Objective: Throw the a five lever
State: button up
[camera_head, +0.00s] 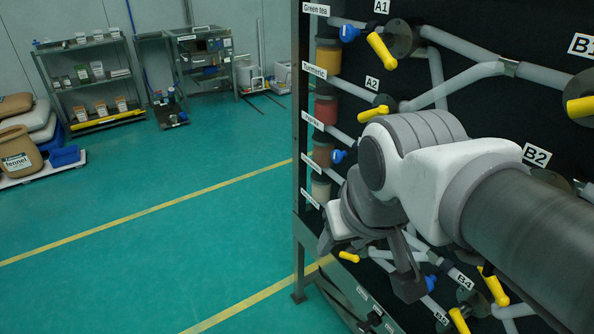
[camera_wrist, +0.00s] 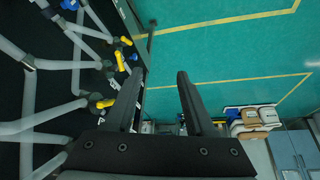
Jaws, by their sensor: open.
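My gripper (camera_head: 367,268) is open and hangs in front of the lower part of the black pipe panel (camera_head: 500,95). Its two dark fingers also show in the wrist view (camera_wrist: 159,75), apart, with nothing between them. A yellow lever (camera_head: 349,256) shows between the fingers in the head view, low on the panel's left side. Its label does not show, and I cannot tell whether it is A5. In the wrist view a yellow lever (camera_wrist: 105,103) lies just left of the left finger; contact cannot be told. My arm hides the middle of column A.
The A1 lever (camera_head: 381,47) and A2 lever (camera_head: 373,113) are above. Yellow levers near B4 (camera_head: 494,287) and B5 (camera_head: 459,321) lie lower right. Grey pipes (camera_head: 455,85) cross the panel. The green floor (camera_head: 150,200) left of the panel is clear.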

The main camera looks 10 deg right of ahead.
jog(key=w+d+f+n+g+h+b, duration=0.25)
jog(key=w+f+g+b, duration=0.25)
jog(key=w+f, duration=0.45)
jog(key=n+h+b, duration=0.5)
jog(key=h+b, duration=0.3)
jog(key=h, duration=0.8)
send_near(346, 257)
jog(key=shift+y, duration=0.25)
jog(key=d+b, duration=0.1)
jog(key=d, duration=1)
jog(key=shift+r, duration=0.1)
grip_shut()
